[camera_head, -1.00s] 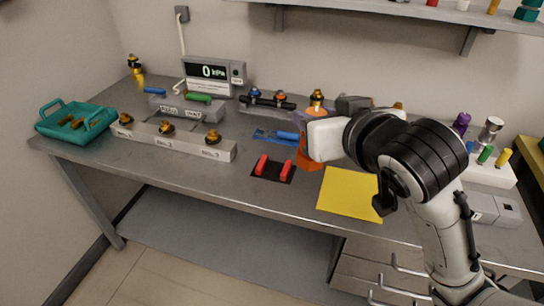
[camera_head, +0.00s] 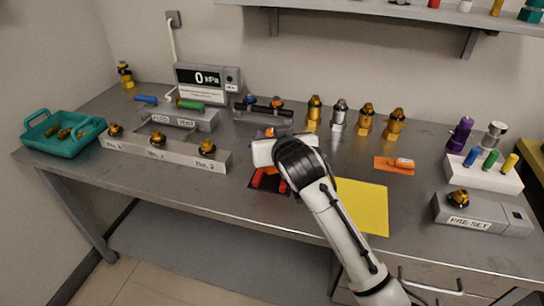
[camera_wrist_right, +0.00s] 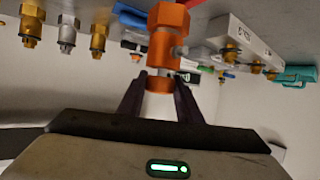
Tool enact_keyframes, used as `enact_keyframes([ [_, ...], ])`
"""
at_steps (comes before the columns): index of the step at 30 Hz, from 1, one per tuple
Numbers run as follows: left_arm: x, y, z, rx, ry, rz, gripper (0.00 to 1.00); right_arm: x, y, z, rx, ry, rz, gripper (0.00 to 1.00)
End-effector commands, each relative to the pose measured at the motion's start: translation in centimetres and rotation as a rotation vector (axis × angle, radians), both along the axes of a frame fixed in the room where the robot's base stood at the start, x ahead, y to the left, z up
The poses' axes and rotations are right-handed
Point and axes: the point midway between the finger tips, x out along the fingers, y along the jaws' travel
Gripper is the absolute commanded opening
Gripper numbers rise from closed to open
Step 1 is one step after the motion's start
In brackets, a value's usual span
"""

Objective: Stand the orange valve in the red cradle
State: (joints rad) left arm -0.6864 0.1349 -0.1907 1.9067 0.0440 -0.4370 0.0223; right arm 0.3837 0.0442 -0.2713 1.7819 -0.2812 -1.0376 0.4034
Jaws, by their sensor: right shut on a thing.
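My right gripper (camera_head: 284,152) is over the red cradle and hides its far part in the head view. The red cradle (camera_head: 257,178) shows as two red bars on a dark mat. In the right wrist view the orange valve (camera_wrist_right: 167,45) is between the dark fingers of my right gripper (camera_wrist_right: 160,98), which is shut on its narrow end. In the head view only a sliver of orange (camera_head: 270,132) shows behind the gripper. Whether the valve touches the cradle is hidden. My left gripper is not in view.
A yellow mat (camera_head: 362,205) lies right of the cradle. A row of brass and silver valves (camera_head: 339,115) stands behind. A long numbered block (camera_head: 185,160) is left.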

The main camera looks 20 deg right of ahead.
Motion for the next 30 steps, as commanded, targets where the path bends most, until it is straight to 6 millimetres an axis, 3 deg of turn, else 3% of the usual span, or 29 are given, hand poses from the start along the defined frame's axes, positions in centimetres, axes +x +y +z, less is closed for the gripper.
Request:
enact_keyframes([
  [10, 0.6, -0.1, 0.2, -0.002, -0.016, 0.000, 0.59, 0.0, -0.1, -4.4, 0.000, -0.005, 0.000, 0.00],
  [24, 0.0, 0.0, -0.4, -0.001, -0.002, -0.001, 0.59, 0.0, 0.0, -5.2, 0.002, -0.007, 0.000, 0.00],
  [25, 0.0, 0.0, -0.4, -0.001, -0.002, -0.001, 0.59, 0.0, 0.0, -5.4, 0.001, -0.001, 0.000, 0.37],
  [27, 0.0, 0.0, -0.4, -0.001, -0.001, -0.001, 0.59, 0.0, 0.0, -5.4, 0.001, -0.001, 0.000, 0.49],
  [30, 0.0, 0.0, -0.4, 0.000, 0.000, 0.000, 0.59, 0.0, 0.0, -5.4, 0.001, -0.001, 0.000, 0.50],
])
